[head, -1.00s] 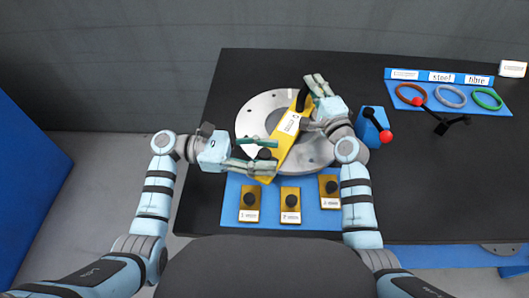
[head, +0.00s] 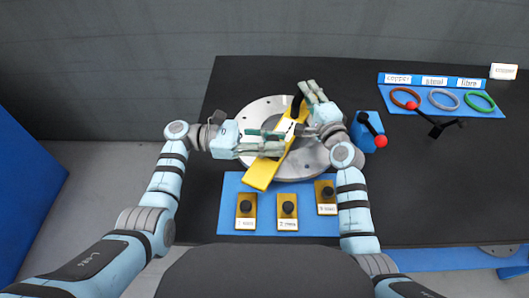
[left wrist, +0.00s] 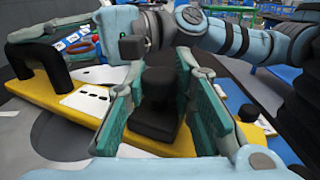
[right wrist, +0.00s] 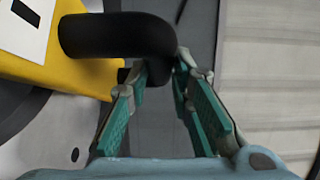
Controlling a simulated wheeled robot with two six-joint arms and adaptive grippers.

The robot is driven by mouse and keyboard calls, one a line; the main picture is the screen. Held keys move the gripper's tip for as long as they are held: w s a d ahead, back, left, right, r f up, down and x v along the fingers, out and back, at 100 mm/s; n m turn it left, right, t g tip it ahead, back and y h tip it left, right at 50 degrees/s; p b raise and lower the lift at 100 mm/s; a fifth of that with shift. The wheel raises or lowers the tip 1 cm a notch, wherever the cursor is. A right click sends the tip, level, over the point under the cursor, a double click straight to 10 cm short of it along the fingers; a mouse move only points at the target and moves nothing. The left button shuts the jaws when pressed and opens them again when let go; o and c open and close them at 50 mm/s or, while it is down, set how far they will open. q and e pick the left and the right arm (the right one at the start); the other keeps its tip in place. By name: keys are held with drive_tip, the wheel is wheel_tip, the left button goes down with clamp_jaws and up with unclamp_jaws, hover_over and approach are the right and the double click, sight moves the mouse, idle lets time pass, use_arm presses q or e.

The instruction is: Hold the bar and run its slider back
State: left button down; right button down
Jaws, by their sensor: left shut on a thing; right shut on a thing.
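The yellow bar (head: 263,173) lies tilted across a grey metal flange (head: 255,112). Its black arched handle (head: 296,105) is at the far end. It also shows in the left wrist view (left wrist: 40,58) and right wrist view (right wrist: 115,36). My right gripper (head: 303,106) is shut on this handle. The slider, a black block with a knob (left wrist: 156,105), sits on the bar between my left gripper's (head: 283,141) fingers. My left gripper is shut on it. In the head view, the fingers mostly hide the slider. A white slotted label (left wrist: 88,100) lies between slider and handle.
A blue mat (head: 230,190) with several knobbed brass blocks (head: 287,207) lies in front. A blue box with a red-balled lever (head: 380,141) stands close right of my right gripper. Copper, steel and fibre rings (head: 443,98) lie at the back right.

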use_arm(q)
drive_tip(key=shift+w, duration=0.15)
drive_tip(key=c, duration=1.3)
unclamp_jaws()
use_arm(e)
drive_tip(key=shift+r, duration=0.1)
use_arm(q)
drive_tip(key=a, duration=1.2)
drive_tip(key=shift+w, duration=0.25)
